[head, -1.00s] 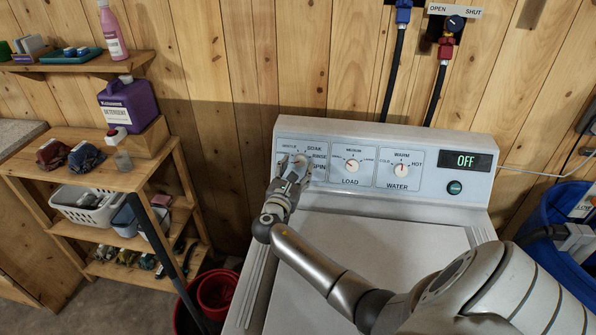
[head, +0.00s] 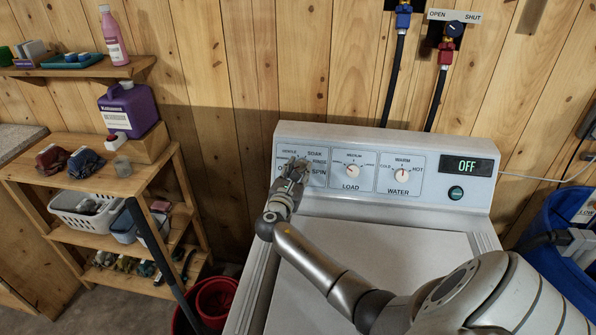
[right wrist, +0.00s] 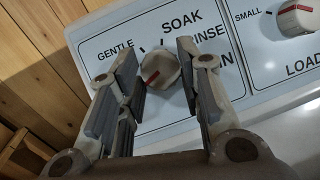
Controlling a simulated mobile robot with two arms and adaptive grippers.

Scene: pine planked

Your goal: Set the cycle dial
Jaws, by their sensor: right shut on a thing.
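The cycle dial (right wrist: 160,72) is a pale knob with a red pointer line, on the left section of the washer's control panel. In the right wrist view it sits between the fingers of my right gripper (right wrist: 158,85), which is shut on it. The red line lies toward the knob's lower left in that picture. GENTLE, SOAK and RINSE labels show around it; SPIN is partly covered by a finger. In the head view my right gripper (head: 293,168) hides most of the dial. My left gripper is not in view.
The load dial (head: 352,171) and water dial (head: 401,175) are to the right, then a display (head: 467,165) reading OFF above a green button (head: 456,193). A wooden shelf unit (head: 150,180) stands left, a blue bin (head: 560,215) right. The washer lid is clear except for my arm.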

